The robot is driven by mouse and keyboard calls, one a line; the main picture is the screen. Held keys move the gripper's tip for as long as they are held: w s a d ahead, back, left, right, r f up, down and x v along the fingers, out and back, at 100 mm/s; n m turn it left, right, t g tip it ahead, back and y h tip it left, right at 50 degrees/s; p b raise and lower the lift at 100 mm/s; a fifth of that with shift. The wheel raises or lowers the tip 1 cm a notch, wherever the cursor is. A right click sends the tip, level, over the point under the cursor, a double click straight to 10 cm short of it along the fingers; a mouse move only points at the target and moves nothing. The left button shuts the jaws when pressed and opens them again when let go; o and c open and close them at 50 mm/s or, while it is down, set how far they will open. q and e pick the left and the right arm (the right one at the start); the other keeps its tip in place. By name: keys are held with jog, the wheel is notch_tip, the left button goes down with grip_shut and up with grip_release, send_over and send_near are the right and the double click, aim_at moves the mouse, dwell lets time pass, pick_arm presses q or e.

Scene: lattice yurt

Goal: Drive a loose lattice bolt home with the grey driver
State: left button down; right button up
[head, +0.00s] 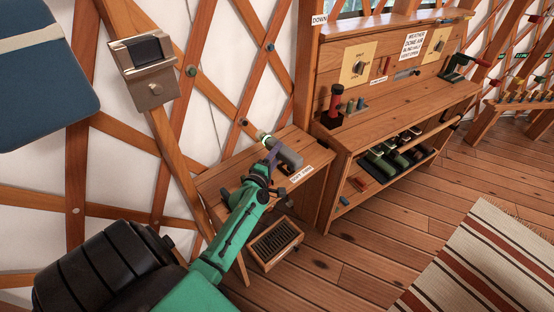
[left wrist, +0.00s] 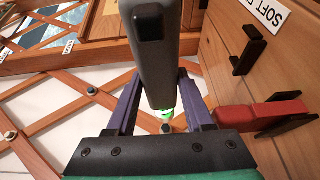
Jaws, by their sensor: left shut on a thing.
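The grey driver (head: 288,153) has a thick grey body and a green ring with a pale end at its upper left. My left gripper (head: 271,158) is shut around it above the small wooden side bench. In the left wrist view the driver (left wrist: 155,50) lies between the two purple fingers (left wrist: 160,100), with its green-ringed end showing between them. Lattice bolts sit at the crossings: a greenish one (head: 191,70), a blue one (head: 271,47) and a dark one (head: 244,122). I cannot tell which is loose. My right gripper is not in view.
The side bench (head: 222,178) carries a white label. A slatted box (head: 271,243) stands on the floor below. A larger workbench (head: 400,105) with tools is to the right. A metal box (head: 147,75) is on the lattice. A striped rug (head: 480,265) lies on open floor.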

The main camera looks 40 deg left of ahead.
aim_at(263, 140)
pick_arm(q)
jog(key=shift+d+r, duration=0.1)
jog(key=shift+r, duration=0.1)
jog(key=shift+w+a+f+b, duration=0.15)
jog(key=shift+a+b, duration=0.2)
jog(key=shift+a, duration=0.2)
jog(key=a+b, duration=0.1)
jog(key=a, duration=0.1)
jog(key=a+b, duration=0.1)
jog(key=w+a+b, duration=0.1)
jog(key=a, duration=0.1)
jog(key=shift+a, duration=0.3)
jog(key=shift+a+b, duration=0.4)
jog(key=shift+a, duration=0.05)
jog(key=shift+r, duration=0.2)
jog(key=shift+a, duration=0.25)
dwell(0.5)
